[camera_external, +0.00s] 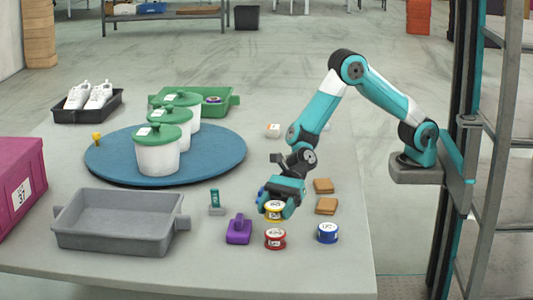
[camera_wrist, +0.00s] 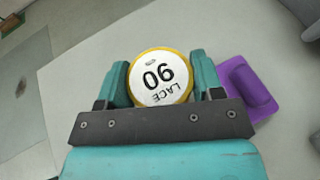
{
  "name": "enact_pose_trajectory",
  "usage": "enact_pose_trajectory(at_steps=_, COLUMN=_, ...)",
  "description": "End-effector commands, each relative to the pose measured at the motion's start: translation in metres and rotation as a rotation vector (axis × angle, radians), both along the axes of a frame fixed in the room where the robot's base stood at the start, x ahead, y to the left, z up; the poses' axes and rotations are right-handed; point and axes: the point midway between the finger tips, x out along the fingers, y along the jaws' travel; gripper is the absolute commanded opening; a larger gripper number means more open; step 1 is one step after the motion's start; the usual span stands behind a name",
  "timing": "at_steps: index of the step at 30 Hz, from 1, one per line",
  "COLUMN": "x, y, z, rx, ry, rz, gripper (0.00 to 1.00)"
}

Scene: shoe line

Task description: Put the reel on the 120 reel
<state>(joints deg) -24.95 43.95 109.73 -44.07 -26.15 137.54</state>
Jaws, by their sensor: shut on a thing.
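My gripper (camera_external: 276,205) is shut on a yellow-rimmed reel (camera_wrist: 159,78), whose white top reads "LACE 90" in the wrist view. The held yellow reel also shows in the external view (camera_external: 274,216), under my fingers; I cannot tell how far it is above the table. A red reel (camera_external: 275,239) lies on the table just in front of it. A blue reel (camera_external: 327,233) lies to the right of the red one. Both have white labels too small to read, so I cannot tell which is the 120 reel.
A purple block with a handle (camera_external: 239,230) stands left of the red reel and beside my gripper in the wrist view (camera_wrist: 246,88). A grey tray (camera_external: 113,243) is further left. Brown pads (camera_external: 326,206) lie right of my gripper. A blue turntable (camera_external: 215,165) carries green-lidded tubs.

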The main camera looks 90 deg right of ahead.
Motion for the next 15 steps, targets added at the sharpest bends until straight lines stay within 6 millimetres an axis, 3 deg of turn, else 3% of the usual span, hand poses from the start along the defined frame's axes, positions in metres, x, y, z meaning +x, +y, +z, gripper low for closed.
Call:
enact_pose_trajectory(at_steps=9, x=0.000, y=0.000, z=-0.042, rx=0.000, ry=0.002, rz=0.000, gripper=0.37)
enact_pose_trajectory(at_steps=15, x=0.000, y=0.000, z=-0.042, rx=0.001, ry=0.000, rz=0.000, gripper=0.37)
